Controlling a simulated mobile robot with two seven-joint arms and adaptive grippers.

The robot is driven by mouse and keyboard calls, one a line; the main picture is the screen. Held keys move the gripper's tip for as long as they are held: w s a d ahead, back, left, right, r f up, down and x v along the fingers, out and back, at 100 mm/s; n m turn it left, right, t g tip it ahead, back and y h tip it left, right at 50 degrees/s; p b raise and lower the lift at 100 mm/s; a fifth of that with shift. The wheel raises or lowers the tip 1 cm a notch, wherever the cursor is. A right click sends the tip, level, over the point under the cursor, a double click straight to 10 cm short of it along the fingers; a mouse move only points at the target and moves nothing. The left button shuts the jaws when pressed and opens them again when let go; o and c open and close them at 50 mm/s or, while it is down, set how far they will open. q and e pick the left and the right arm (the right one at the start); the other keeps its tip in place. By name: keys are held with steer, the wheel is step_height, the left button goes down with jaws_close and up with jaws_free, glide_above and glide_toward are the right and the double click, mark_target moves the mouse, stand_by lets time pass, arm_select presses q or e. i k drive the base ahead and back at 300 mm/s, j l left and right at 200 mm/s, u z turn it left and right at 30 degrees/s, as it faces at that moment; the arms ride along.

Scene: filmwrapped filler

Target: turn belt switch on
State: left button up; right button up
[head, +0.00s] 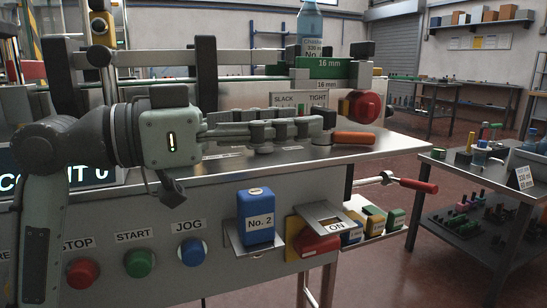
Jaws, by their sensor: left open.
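The belt switch is most likely the unit on the right of the front panel, with a red handle (312,246) under a tilted metal plate carrying an ON label (336,227). The plate hides part of the handle, and I cannot tell the switch position. My left gripper (300,127) reaches in from the left and points right, above the steel worktop. It is open, with nothing seen in it, and it is above and apart from the red handle. Its fingers overlap each other in this side view. My right gripper is not in view.
A blue No. 2 block (256,218) sits in a bracket left of the switch. Stop (83,273), start (139,263) and jog (191,251) buttons are further left. An orange handle (353,138) lies on the worktop; a red-gripped lever (418,186) sticks out right.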

mark_target(307, 244)
steer(key=k+l, duration=0.25)
steer(key=k, duration=0.2)
steer(key=k+l, duration=0.2)
steer(key=k, duration=0.3)
steer(key=k+l, duration=0.25)
steer(key=k, duration=0.2)
